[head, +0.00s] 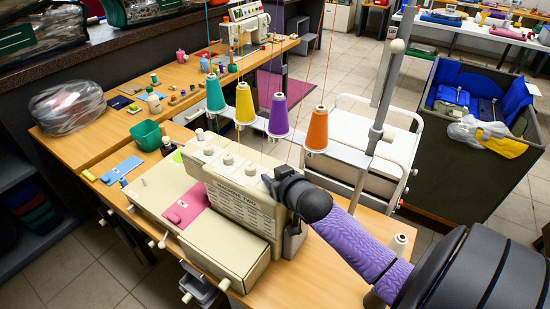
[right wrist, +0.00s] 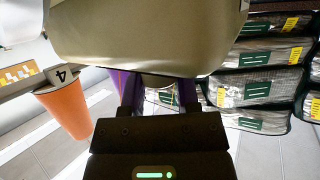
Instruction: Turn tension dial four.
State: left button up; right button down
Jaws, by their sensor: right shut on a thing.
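A cream overlock sewing machine (head: 235,195) stands on the wooden table, with cone thread in green, yellow, purple and orange behind it. Three pale tension dials (head: 228,159) show in a row on its top. The fourth place, at the right end, is covered by my right gripper (head: 270,182). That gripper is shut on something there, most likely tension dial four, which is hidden. In the right wrist view, the two fingers (right wrist: 158,95) reach under the machine's beige body (right wrist: 150,35), and their tips are hidden. My left gripper is not in view.
The orange cone (head: 317,130), marked 4 in the right wrist view (right wrist: 68,105), stands close behind my right gripper. A metal pole (head: 378,125) rises to its right. A white spool (head: 398,244) stands near my forearm. A dark bin (head: 480,150) is farther right.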

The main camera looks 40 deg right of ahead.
jog(key=shift+r+m+h+p, duration=0.15)
jog(key=shift+m+h+p, duration=0.35)
jog(key=shift+m+h, duration=0.6)
jog(key=shift+g+h, duration=0.4)
jog(key=shift+m+h, duration=0.3)
jog(key=shift+m, duration=0.2)
jog(key=shift+c, duration=1.7)
grip_release()
